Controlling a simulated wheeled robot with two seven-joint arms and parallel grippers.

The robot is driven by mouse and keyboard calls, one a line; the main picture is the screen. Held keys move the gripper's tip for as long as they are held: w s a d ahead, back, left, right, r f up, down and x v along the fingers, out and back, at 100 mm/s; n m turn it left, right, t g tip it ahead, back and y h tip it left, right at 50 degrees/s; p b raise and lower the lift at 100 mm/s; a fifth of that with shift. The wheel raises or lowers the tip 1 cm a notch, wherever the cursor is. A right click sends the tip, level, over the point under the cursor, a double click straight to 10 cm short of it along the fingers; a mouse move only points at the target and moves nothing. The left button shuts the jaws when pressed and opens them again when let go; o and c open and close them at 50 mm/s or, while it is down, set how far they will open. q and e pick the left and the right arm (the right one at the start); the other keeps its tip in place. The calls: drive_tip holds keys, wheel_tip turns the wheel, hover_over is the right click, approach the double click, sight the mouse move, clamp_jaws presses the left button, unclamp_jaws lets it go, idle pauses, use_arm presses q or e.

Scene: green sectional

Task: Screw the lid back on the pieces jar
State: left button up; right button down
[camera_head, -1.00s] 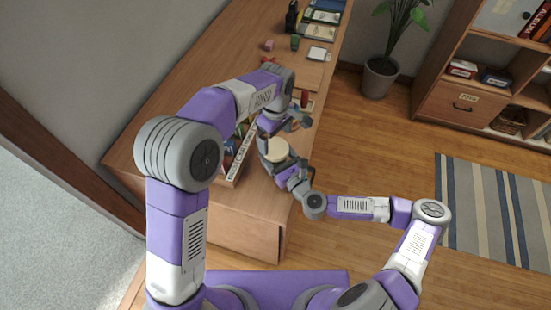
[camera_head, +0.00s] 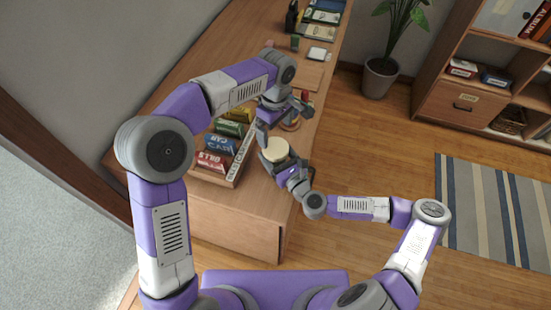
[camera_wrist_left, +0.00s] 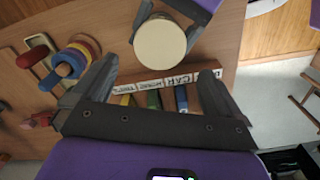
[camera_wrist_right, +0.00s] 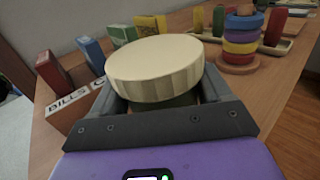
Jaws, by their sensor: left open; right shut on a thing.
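The round cream lid (camera_head: 276,150) with a ribbed rim sits on top of the pieces jar (camera_wrist_right: 178,99), seen in the right wrist view as a dark greenish body mostly hidden under the lid. I cannot tell how tightly the lid is seated. My right gripper (camera_wrist_right: 165,105) is shut on the jar, its fingers on either side below the lid. My left gripper (camera_head: 282,126) is open and empty, close to the lid on its far side in the head view. In the left wrist view the lid (camera_wrist_left: 160,43) lies beyond the open fingers, apart from them.
A wooden box of labelled files (camera_head: 226,168) stands left of the jar on the desk (camera_head: 230,215). A ring-stacking toy (camera_wrist_right: 241,40) stands behind the jar. Small toys and trays lie farther along the desk. The desk's right edge is close to the jar.

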sight(275, 147)
use_arm(q)
drive_tip(key=shift+f, duration=4)
drive_tip(key=shift+c, duration=0.2)
drive_tip(key=c, duration=0.7)
drive_tip(key=o, duration=0.7)
drive_tip(key=shift+o, duration=0.2)
drive_tip(key=shift+r, duration=2.25)
wheel_tip(275, 147, up, 12)
